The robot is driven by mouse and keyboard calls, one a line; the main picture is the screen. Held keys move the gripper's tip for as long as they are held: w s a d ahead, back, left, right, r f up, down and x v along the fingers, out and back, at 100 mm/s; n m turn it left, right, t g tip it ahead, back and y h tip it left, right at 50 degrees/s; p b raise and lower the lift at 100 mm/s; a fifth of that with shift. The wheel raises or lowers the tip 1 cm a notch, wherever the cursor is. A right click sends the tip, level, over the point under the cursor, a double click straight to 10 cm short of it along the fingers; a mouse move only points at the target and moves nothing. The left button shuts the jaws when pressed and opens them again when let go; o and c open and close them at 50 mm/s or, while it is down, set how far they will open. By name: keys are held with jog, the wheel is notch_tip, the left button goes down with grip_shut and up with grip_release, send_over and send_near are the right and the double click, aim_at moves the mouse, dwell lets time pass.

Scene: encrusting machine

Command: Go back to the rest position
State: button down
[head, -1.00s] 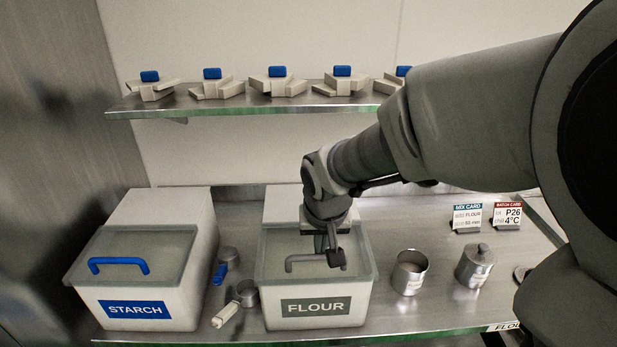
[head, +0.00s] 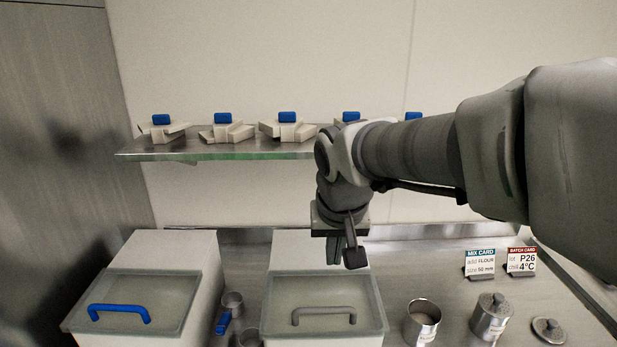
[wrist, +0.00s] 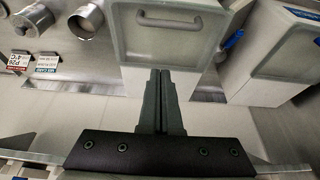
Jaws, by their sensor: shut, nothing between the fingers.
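My gripper (head: 342,258) is in the air above the back part of the flour bin (head: 374,318), below the shelf's level. It is shut and empty. In the wrist view my gripper (wrist: 160,74) has its two fingers pressed together, pointing toward the bin with the grey handle (wrist: 169,22). The flour bin's lid is closed, and its grey handle (head: 323,315) is clear of my fingers. No rest position is marked in these views.
A starch bin (head: 72,322) with a blue handle stands at left. An open canister (head: 421,322), a lidded canister (head: 491,317) and a loose lid (head: 548,329) stand at right, before two cards (head: 479,264). A metal shelf (head: 190,150) holds several blue-handled pieces behind my gripper.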

jog(key=s+d, duration=0.4)
jog(key=s, duration=0.3)
jog(key=s+d+t, duration=0.1)
jog(key=s+d, duration=0.3)
jog(key=s, duration=0.4)
jog(key=shift+s+d+r+t, duration=0.15)
jog(key=shift+s+d+t, duration=0.15)
jog(key=shift+d, duration=0.1)
